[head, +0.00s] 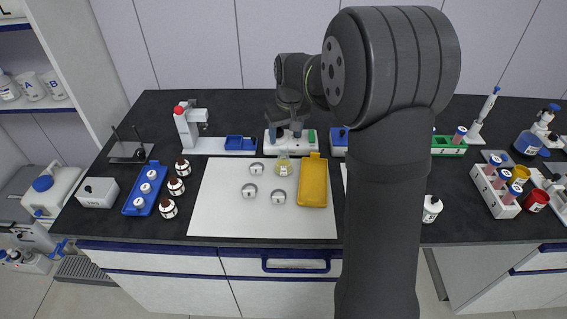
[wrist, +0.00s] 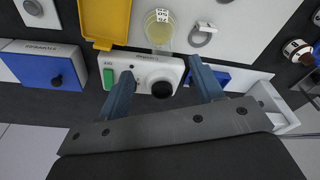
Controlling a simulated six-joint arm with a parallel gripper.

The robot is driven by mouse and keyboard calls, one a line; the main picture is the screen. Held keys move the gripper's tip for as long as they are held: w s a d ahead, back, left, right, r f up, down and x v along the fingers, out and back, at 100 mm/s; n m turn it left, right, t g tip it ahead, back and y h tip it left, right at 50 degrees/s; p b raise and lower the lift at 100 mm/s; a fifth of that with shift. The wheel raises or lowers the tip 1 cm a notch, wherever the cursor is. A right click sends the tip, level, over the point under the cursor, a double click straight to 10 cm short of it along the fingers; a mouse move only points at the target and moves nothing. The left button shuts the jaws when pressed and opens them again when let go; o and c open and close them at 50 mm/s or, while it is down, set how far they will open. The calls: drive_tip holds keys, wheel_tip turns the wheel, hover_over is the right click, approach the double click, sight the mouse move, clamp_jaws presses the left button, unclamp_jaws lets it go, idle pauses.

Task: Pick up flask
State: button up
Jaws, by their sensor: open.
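The flask (head: 283,166) is small and clear with pale yellow contents. It stands on the white board just in front of a white device with a green button (head: 311,136). In the wrist view the flask (wrist: 159,30) is seen at the top centre, beyond the fingertips. My gripper (head: 289,119) is open and empty. In the wrist view my gripper (wrist: 161,70) has its two blue fingers apart, over the white device (wrist: 145,70), and they do not touch the flask.
A yellow tray (head: 313,183) lies just right of the flask. Several small metal-rimmed dishes (head: 249,190) sit on the white board (head: 225,215). A blue-topped device (head: 240,143) stands left of the white device. Brown bottles (head: 176,187) and a blue rack (head: 134,204) stand farther left.

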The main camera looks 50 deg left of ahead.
sight(283, 152)
drive_tip(key=f, duration=0.5)
drive_tip(key=a+f, duration=0.1)
drive_tip(key=f, duration=0.2)
drive_tip(key=shift+a+f, duration=0.1)
drive_tip(key=shift+f, duration=0.15)
drive_tip(key=c, duration=1.1)
